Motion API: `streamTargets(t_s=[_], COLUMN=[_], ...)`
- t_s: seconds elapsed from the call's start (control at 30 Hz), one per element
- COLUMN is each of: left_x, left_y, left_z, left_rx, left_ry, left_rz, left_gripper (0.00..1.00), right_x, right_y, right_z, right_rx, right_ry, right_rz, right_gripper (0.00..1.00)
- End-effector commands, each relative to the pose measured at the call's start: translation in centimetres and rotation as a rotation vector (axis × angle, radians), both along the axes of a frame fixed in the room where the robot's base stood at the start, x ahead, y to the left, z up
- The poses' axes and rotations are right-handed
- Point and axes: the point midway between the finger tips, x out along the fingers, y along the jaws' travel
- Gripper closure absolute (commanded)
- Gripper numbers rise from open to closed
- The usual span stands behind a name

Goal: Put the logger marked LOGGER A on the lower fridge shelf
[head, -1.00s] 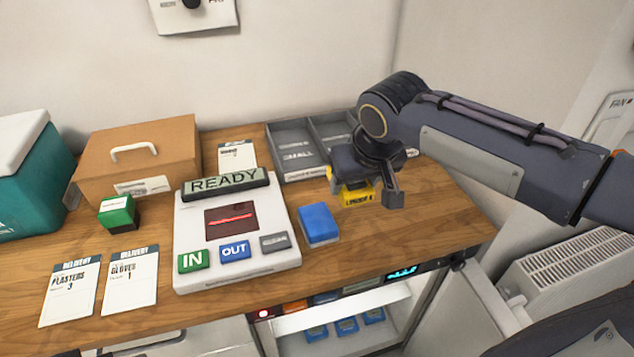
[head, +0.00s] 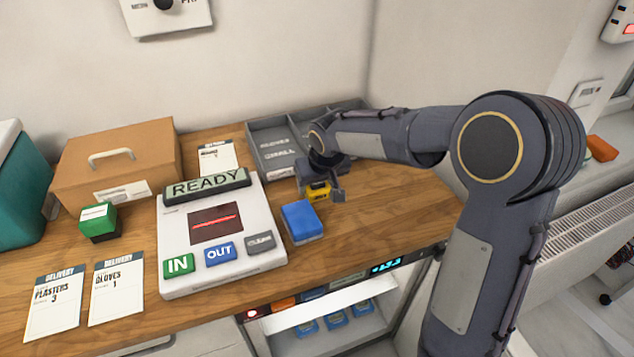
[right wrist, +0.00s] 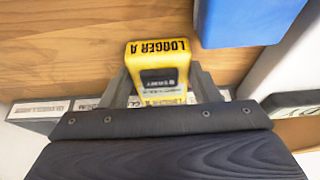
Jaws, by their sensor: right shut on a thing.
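The yellow logger (head: 318,191) is in my right gripper (head: 322,193), above the wooden counter beside the grey divided tray. In the right wrist view the logger (right wrist: 158,70) reads LOGGER A on its top, and the gripper's fingers (right wrist: 160,85) are shut on its two sides. The fridge (head: 335,313) is below the counter's front edge, with its front open and a lit inside. Several blue items (head: 334,320) stand on a shelf in it. I cannot tell from here which shelf that is. My left gripper is not in view.
A blue block (head: 301,221) lies on the counter, close to the white READY scanner (head: 215,262). The grey tray (head: 270,148) stands behind. A brown box (head: 118,160), a green block (head: 97,219) and delivery cards (head: 117,290) are at left. A radiator (head: 575,225) is at right.

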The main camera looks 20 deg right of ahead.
Motion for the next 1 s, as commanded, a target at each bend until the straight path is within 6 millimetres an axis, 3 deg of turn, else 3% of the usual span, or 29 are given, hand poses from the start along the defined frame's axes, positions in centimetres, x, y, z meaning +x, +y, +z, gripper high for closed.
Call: streamTargets(t_s=[0.37,0.4,0.57,0.83,1.0], left_x=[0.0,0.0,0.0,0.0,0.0], left_y=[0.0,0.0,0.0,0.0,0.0], left_z=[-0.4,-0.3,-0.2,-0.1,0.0], left_rx=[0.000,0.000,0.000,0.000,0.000], left_ry=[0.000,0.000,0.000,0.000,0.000], left_rz=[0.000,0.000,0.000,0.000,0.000], left_gripper=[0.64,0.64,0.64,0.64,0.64], right_x=[0.0,0.0,0.0,0.0,-0.4], right_y=[0.0,0.0,0.0,0.0,0.0], right_z=[-0.5,-0.5,-0.4,-0.3,1.2], right_rx=[0.001,0.000,0.000,0.000,0.001], right_ry=[-0.002,-0.002,-0.001,-0.001,-0.005], right_rz=[-0.001,-0.001,-0.001,-0.001,-0.001], right_gripper=[0.75,0.42,0.22,0.22,0.22])
